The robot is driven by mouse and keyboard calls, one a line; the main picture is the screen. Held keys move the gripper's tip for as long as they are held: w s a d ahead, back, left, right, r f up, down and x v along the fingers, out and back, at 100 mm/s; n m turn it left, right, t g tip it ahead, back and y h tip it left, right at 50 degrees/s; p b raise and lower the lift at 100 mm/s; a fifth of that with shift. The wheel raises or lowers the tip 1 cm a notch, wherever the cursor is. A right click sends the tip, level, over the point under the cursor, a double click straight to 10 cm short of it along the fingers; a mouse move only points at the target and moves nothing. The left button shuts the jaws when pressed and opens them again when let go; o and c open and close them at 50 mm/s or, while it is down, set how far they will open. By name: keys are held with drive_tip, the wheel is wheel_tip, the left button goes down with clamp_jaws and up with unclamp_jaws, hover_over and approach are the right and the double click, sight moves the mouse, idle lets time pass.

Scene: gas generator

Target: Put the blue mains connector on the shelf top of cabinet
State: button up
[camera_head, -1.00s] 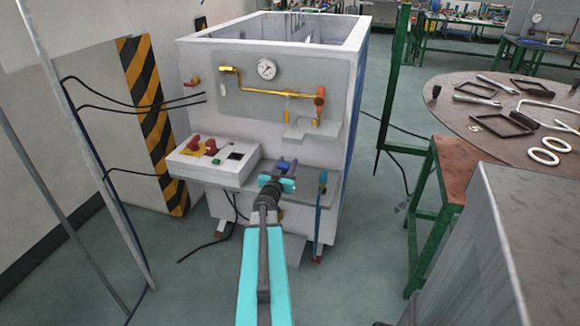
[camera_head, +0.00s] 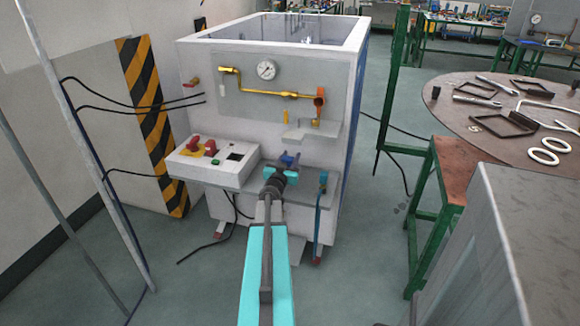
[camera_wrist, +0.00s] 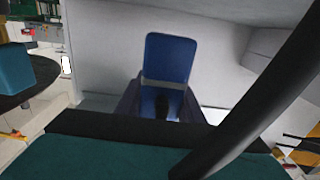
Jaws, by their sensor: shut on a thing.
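The blue mains connector (camera_head: 288,159) shows just beyond my gripper (camera_head: 280,174), in front of the white cabinet (camera_head: 226,123). My gripper has teal fingers and is shut on the connector. In the wrist view the connector (camera_wrist: 170,60) appears as a blue block with a pale band, its lower part between dark pieces. The cabinet's front shelf (camera_head: 305,180) lies behind and to the right of my gripper, at about the same picture height. I cannot tell whether the connector touches it. My gripper hides part of the shelf.
A control box (camera_head: 215,165) with red knobs sits left of the connector. A blue-topped valve or hose (camera_head: 322,190) stands at the shelf's right. A gauge (camera_head: 266,70) and yellow pipe (camera_head: 265,91) are above. A round table (camera_head: 470,110) with tools is at right.

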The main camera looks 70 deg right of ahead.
sight(290, 165)
drive_tip(key=shift+f+b, duration=0.4)
drive_tip(key=shift+f, duration=1.3)
drive_tip(key=shift+f, duration=0.15)
drive_tip(key=o, duration=1.2)
drive_tip(key=shift+a, duration=0.1)
drive_tip(key=shift+s+a, duration=0.2)
drive_tip(key=shift+a, duration=2.75)
drive_tip(key=shift+s+a, duration=0.15)
drive_tip(key=shift+a, duration=2.8)
drive_tip(key=shift+w, duration=0.1)
